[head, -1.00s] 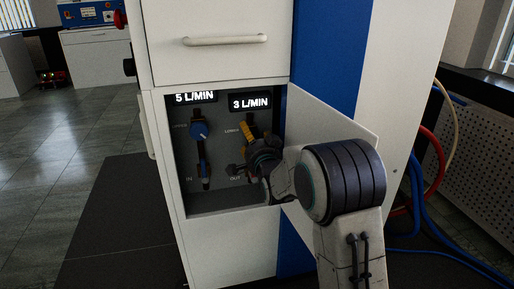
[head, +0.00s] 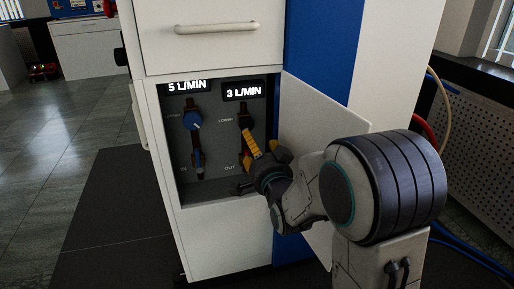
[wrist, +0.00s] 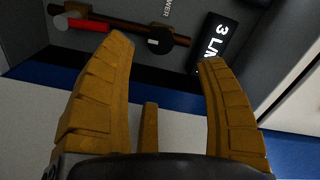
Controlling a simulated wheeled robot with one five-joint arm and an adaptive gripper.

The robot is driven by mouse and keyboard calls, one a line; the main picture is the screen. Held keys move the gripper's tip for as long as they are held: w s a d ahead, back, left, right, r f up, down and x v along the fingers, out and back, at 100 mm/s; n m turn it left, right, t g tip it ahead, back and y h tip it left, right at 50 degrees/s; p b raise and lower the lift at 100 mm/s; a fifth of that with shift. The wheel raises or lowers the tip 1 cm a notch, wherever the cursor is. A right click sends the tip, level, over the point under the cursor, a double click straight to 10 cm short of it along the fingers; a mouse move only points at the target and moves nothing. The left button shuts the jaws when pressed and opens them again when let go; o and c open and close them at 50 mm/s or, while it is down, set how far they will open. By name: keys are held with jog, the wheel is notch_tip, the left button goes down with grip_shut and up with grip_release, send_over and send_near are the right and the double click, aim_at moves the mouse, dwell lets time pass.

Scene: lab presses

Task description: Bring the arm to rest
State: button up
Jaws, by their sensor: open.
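My gripper (head: 262,152) is at the right side of an open recess in a white cabinet, in front of the right-hand valve line (head: 244,121). In the wrist view my gripper (wrist: 167,52) has its yellow fingers spread wide, with nothing between them. That view shows the valve line's brown pipe (wrist: 125,28), a red handle (wrist: 88,24) and a dark knob (wrist: 160,40) beyond the fingertips, apart from them as far as I can tell. My arm is bent, with its large round joint at the right of the head view.
The recess also holds a left valve line with a blue knob (head: 192,120). Displays read 5 L/MIN (head: 187,86) and 3 L/MIN (head: 244,92). An open door panel (head: 325,115) stands right of the recess, close behind my arm. A drawer handle (head: 216,27) is above.

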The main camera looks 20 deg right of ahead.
jog(key=shift+s, duration=0.1)
dwell(0.3)
jog(key=s+r+n+g+p, duration=0.3)
jog(key=s+r+p, duration=0.2)
jog(key=r+p, duration=0.4)
jog(key=s+r+n+g+p, duration=0.2)
jog(key=s+r+g+p, duration=0.3)
jog(key=p, duration=0.6)
jog(key=s+r+n+g+p, duration=0.6)
jog(key=s+r+n+p, duration=0.1)
jog(key=s+r+p, duration=1.2)
jog(key=s+p, duration=0.3)
jog(key=shift+s+d+g, duration=0.15)
jog(key=shift+s+g, duration=0.05)
jog(key=shift+g, duration=0.1)
jog(key=shift+f, duration=0.15)
